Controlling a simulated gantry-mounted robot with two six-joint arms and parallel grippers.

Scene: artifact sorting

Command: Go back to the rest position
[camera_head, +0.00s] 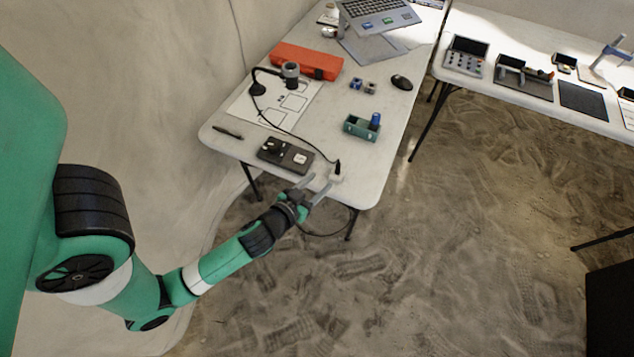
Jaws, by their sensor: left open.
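My left gripper (319,187) is at the near edge of the white table (225,140). Its two fingers are spread apart and nothing shows between them. The green and black left arm reaches in from the lower left. A small white block (336,176) with a black plug (338,166) sits close to the fingertips; I cannot tell whether they touch. My right gripper is not in view.
A dark device (285,155), a green tray (360,128) with a blue cylinder (375,120), a black mouse (402,82), an orange case (306,61) and a laptop (378,18) stand on this table. A second table (470,18) holds several items. Sandy floor (450,240) is open.

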